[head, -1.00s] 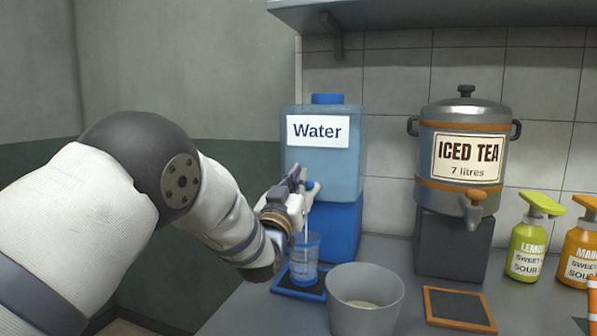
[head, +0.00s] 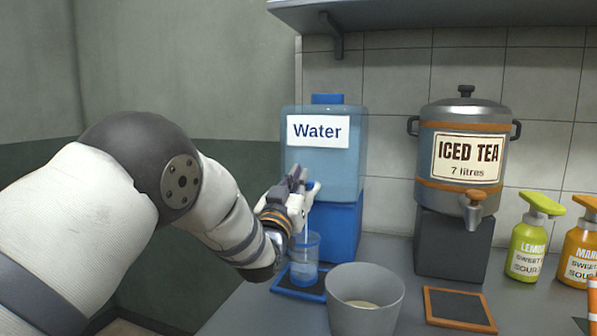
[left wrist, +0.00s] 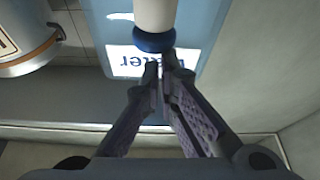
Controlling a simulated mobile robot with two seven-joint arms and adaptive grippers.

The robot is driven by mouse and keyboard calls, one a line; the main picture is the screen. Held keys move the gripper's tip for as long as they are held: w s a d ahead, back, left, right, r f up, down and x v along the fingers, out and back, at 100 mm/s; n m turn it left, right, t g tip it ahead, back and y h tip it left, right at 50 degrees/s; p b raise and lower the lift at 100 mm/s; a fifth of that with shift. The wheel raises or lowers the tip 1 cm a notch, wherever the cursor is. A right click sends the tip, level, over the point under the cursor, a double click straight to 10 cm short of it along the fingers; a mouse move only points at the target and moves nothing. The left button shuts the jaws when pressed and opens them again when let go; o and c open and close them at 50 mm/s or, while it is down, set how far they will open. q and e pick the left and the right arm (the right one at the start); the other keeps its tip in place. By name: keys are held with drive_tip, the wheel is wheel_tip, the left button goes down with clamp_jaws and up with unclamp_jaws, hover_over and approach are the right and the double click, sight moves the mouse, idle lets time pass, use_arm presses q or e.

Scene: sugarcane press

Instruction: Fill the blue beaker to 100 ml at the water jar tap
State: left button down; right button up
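The clear blue beaker (head: 304,262) stands upright on a blue-framed dark mat below the water jar tap (head: 313,187). A thin pale stream runs from the tap into it. Water seems to show low in the beaker, but its level marks are too small to read. The water jar (head: 325,160) is a pale blue tank with a "Water" label. My left gripper (head: 297,179) is at the tap, its fingers nearly together. In the left wrist view, its fingertips (left wrist: 163,72) meet just beneath a blue ring on a white cylinder. My right gripper is not in view.
A grey bin (head: 366,318) stands just right of the beaker. The iced tea urn (head: 462,205) sits on a dark block farther right, with an orange-framed mat (head: 458,308) before it. Lemon (head: 527,245) and orange (head: 578,250) pump bottles stand at the right edge.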

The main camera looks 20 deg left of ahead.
use_arm(q)
drive_tip(key=shift+d+f, duration=0.1)
drive_tip(key=shift+f, duration=0.8)
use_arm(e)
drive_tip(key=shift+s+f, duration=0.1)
use_arm(q)
wheel_tip(320, 180, up, 6)
drive_tip(key=p, duration=0.2)
drive_tip(key=p+v, duration=0.1)
drive_tip(key=v, duration=0.9)
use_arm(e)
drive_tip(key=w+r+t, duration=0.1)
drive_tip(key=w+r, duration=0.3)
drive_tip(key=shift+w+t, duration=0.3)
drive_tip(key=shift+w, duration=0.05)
use_arm(q)
drive_tip(key=shift+s+a, duration=0.1)
drive_tip(key=shift+a, duration=0.1)
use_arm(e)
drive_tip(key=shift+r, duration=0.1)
